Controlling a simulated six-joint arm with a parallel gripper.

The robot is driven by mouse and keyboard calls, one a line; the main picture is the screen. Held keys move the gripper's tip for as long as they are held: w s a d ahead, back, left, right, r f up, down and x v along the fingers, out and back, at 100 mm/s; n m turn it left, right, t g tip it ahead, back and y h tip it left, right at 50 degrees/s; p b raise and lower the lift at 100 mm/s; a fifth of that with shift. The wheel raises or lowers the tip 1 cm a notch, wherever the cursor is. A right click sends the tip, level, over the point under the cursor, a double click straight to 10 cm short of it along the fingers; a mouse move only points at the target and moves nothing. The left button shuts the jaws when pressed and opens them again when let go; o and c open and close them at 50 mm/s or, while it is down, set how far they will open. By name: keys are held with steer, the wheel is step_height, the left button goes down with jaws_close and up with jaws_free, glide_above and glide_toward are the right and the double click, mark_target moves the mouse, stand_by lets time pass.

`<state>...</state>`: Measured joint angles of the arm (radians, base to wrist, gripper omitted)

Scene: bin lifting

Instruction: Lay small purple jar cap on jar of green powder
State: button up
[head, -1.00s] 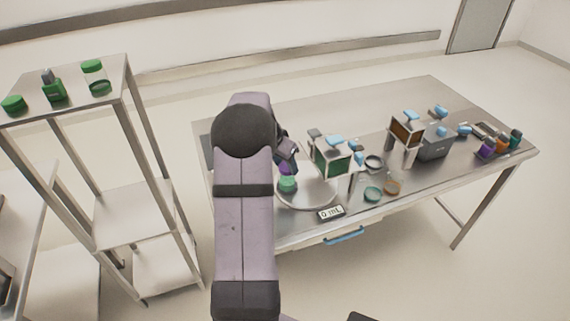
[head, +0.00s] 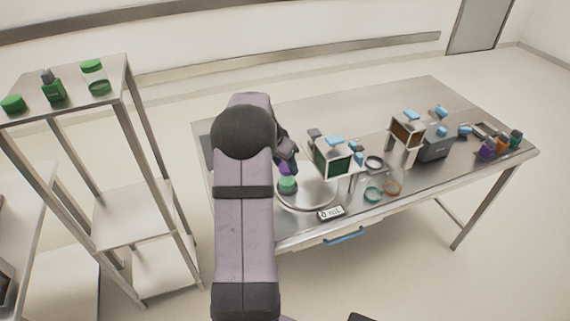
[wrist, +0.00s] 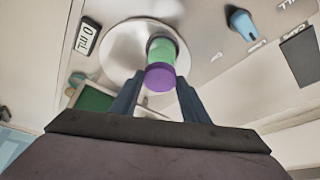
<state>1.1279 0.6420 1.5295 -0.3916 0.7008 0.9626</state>
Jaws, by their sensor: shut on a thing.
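The small purple jar cap (wrist: 160,77) is between the two dark fingers of my gripper (wrist: 159,84) in the wrist view. My gripper is shut on it. The jar of green powder (wrist: 163,50) stands upright on the round metal plate, directly behind the cap in that view. In the head view the jar (head: 287,185) shows beside my arm, with the purple cap (head: 284,169) just above it, partly hidden by my gripper. I cannot tell whether cap and jar touch.
The round plate (head: 320,196) has a display (head: 331,213) at its front. A box-like device (head: 333,158) stands close to the right of my gripper. Glass rings or dishes (head: 392,187) lie further right. A shelf (head: 115,88) with green containers is at the left.

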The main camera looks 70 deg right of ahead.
steer(key=shift+f+b, duration=1)
steer(key=shift+b, duration=0.2)
stand_by(1.3)
stand_by(0.3)
steer(key=o, duration=1.6)
steer(key=shift+c, duration=0.2)
steer(key=shift+r, duration=0.1)
steer(key=shift+r+p, duration=2.65)
steer(key=shift+r, duration=1.3)
